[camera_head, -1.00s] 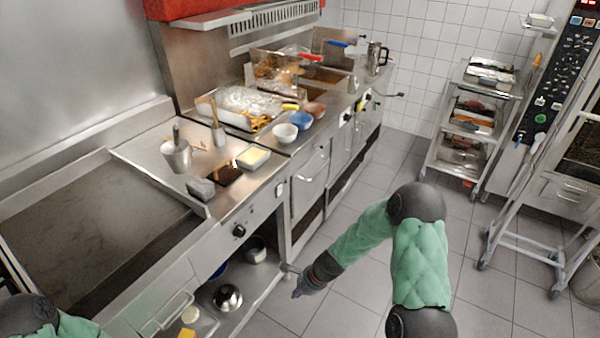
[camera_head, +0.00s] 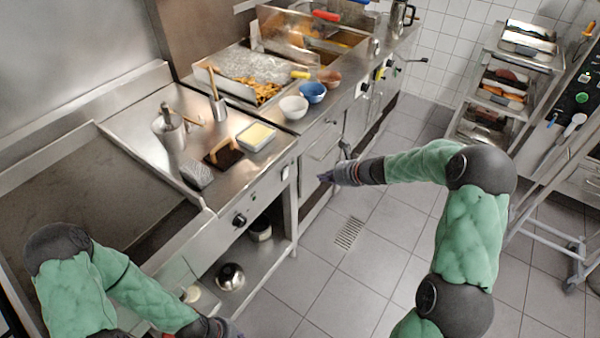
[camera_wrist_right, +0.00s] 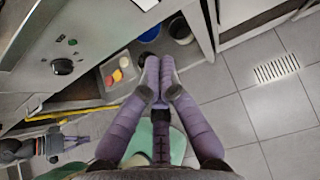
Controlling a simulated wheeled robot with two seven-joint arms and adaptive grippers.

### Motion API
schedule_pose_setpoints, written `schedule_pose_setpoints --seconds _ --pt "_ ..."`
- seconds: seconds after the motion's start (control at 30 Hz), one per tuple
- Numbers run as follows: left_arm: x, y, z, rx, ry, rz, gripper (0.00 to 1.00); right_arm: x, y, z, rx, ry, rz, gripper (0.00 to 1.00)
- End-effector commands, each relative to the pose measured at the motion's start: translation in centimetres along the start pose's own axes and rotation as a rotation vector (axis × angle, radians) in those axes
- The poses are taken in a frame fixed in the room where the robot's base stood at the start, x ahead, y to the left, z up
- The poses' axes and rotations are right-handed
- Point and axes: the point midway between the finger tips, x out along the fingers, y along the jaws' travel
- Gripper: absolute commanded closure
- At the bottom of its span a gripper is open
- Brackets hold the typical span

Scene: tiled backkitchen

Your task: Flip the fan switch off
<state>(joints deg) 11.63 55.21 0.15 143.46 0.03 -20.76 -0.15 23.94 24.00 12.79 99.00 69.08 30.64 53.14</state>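No part is clearly marked as the fan switch. The counter front has a black knob (camera_head: 240,219) and a small pale fitting (camera_head: 284,173) to its right. The wrist view shows the knob (camera_wrist_right: 62,67), small coloured indicators above it, and a pale fitting (camera_wrist_right: 146,4) at the top edge. My right gripper (camera_head: 322,177) is in front of the counter, right of these controls. Its fingers (camera_wrist_right: 160,66) come together in the wrist view, with nothing visible between them. My left gripper (camera_head: 228,329) is at the bottom edge, partly cut off; its finger state is unclear.
The counter holds a metal pot (camera_head: 169,132), a butter tray (camera_head: 256,137) and bowls (camera_head: 294,107). An open shelf below holds a round metal pot (camera_head: 230,276). A rack trolley (camera_head: 480,95) stands at the back right. The tiled floor between is clear.

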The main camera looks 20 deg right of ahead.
Motion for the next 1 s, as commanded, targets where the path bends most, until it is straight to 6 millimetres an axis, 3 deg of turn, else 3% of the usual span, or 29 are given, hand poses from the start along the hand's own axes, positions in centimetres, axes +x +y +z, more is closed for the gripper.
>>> schedule_pose_setpoints --seconds 0.17,0.67,0.8,1.0 --pt "0.7 -0.2 -0.1 0.0 0.001 0.0 1.0 1.6 0.1 -0.2 -0.001 0.001 0.003 1.0" --pt "3.8 -1.3 -0.2 0.0 0.001 0.0 1.0 10.6 0.1 -0.2 -0.004 0.001 0.003 1.0" --pt "3.9 -1.4 -0.2 0.0 0.001 0.0 1.0 11.8 0.1 1.6 -0.005 0.001 0.001 1.0" --pt "4.0 -1.4 -0.2 0.0 0.001 0.0 1.0 12.7 0.1 2.6 -0.002 0.002 0.0 1.0"
